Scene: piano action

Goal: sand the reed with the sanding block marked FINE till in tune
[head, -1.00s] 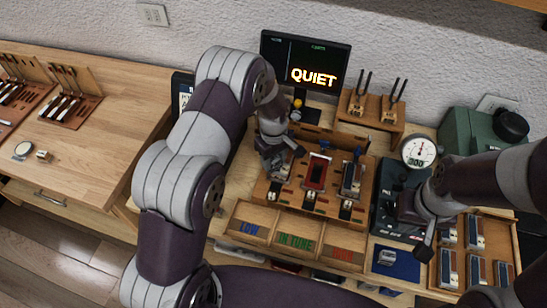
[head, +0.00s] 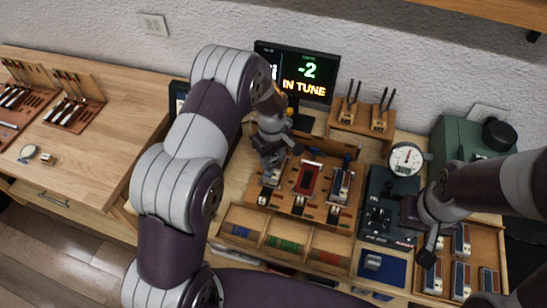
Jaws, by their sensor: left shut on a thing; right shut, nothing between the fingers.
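The monitor (head: 297,72) at the back shows "-2" in green with "IN TUNE" in orange below. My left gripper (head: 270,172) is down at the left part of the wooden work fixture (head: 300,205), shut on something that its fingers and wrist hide. A red-framed piece (head: 309,177) stands in the fixture's middle and a grey-blue piece (head: 340,187) at its right. I cannot make out the FINE marking or the reed. My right gripper (head: 426,252) is shut and empty beside the dark gauge unit (head: 378,217), at the left edge of the right rack.
A three-part wooden tray (head: 285,243) with blue, green and red marks is in front of the fixture. A blue mat (head: 380,268) holds a small metal piece. A dial gauge (head: 406,159) and a rack (head: 488,235) of several grey-blue pieces stand at the right.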

